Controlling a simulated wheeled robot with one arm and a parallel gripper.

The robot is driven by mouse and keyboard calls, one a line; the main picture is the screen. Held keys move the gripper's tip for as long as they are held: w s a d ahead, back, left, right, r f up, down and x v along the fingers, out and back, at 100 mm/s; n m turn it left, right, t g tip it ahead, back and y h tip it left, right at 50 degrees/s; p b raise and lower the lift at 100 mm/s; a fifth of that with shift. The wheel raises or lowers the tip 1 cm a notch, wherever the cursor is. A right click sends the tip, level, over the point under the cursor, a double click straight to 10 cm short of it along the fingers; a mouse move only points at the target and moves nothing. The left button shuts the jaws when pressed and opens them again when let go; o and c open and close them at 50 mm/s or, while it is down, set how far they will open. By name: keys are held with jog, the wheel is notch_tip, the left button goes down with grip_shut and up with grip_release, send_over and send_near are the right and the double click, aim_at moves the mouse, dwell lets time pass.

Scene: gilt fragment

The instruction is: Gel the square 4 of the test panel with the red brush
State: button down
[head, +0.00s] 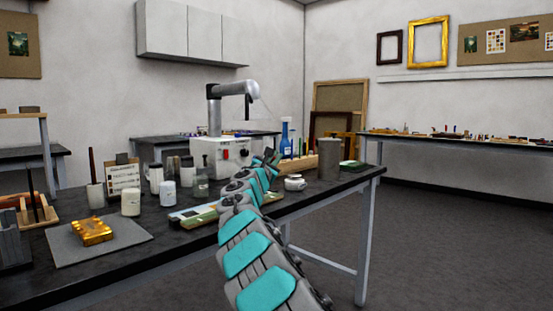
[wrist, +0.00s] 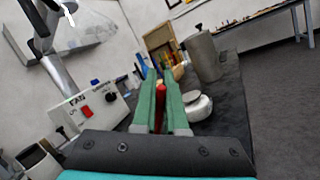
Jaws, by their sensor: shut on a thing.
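My gripper (wrist: 162,95) is shut on the red brush (wrist: 160,108), whose red part shows between the two green fingers in the wrist view. In the head view my gripper (head: 268,160) is raised above the back of the dark bench, and the brush cannot be made out there. A flat pale-blue and white panel (head: 188,213) lies on the bench to the left of my arm, partly hidden by it. It may be the test panel; its squares and numbers are too small to read.
A grey cylinder (head: 328,158) stands near the bench's right end. A white box with a fume arm (head: 228,150) and a blue bottle (head: 285,133) stand behind. Jars (head: 168,190) crowd the left. A gilt fragment (head: 92,231) lies on a grey mat (head: 125,236).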

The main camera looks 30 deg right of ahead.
jog(key=shift+a, duration=0.1)
dwell(1.1)
dwell(1.3)
jog(key=shift+w+d+p, duration=0.2)
jog(key=shift+d, duration=0.4)
jog(key=shift+w+d+p, duration=0.15)
jog(key=shift+w+d, duration=0.05)
jog(key=shift+d, duration=0.4)
jog(key=shift+a, duration=0.1)
jog(key=shift+s+a+b, duration=0.2)
jog(key=shift+s+a, duration=0.05)
jog(key=shift+a, duration=0.3)
jog(key=shift+s+a+b, duration=0.15)
jog(key=shift+s+a, duration=0.05)
jog(key=shift+a, duration=0.35)
jog(key=shift+r, duration=0.1)
